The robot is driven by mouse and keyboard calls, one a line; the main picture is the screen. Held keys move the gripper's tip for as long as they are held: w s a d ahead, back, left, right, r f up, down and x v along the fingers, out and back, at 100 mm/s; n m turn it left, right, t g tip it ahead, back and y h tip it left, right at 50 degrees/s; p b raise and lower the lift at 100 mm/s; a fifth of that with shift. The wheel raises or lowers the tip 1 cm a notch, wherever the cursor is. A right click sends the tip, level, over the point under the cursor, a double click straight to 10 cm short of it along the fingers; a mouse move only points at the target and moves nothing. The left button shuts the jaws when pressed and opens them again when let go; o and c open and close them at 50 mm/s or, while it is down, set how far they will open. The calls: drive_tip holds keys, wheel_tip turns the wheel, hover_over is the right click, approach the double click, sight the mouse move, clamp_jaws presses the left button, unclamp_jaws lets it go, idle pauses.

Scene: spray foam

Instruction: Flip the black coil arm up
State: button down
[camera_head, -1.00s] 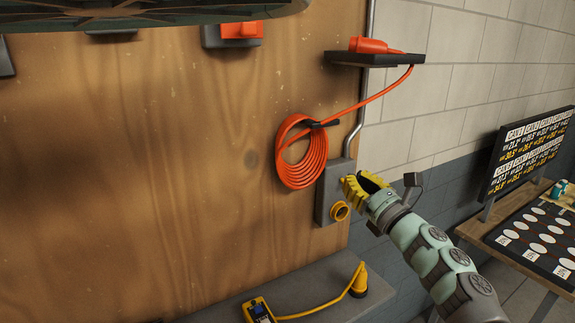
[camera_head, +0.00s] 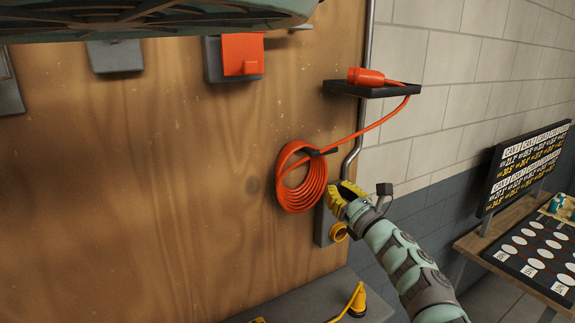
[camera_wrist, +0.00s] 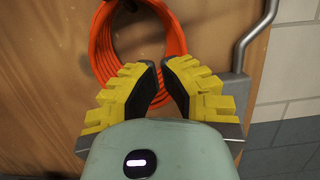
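The black coil arm (camera_head: 324,152) is a short dark piece on the wooden board, over the upper right of the orange cable coil (camera_head: 287,190). The cable hangs in loops beneath it. In the wrist view the coil (camera_wrist: 104,50) is behind my fingers, and a dark bit of the arm (camera_wrist: 131,5) shows at the top edge. My gripper (camera_head: 340,194), with yellow fingers, is at the lower right of the coil, below the arm. In the wrist view my gripper (camera_wrist: 161,64) has a narrow gap between its fingertips and nothing in it. Contact with the coil cannot be told.
A black shelf (camera_head: 391,91) with an orange plug (camera_head: 366,76) is at the upper right; the cable runs to it. A sign (camera_head: 524,170) and table are at right.

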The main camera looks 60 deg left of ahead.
sight(321, 150)
drive_tip(key=shift+p+x, duration=1.05)
drive_tip(key=shift+x, duration=0.85)
wheel_tip(321, 150, up, 4)
drive_tip(key=p, duration=0.6)
drive_tip(key=shift+s, duration=0.15)
drive_tip(key=shift+n+b, duration=0.3)
drive_tip(key=shift+b, duration=0.45)
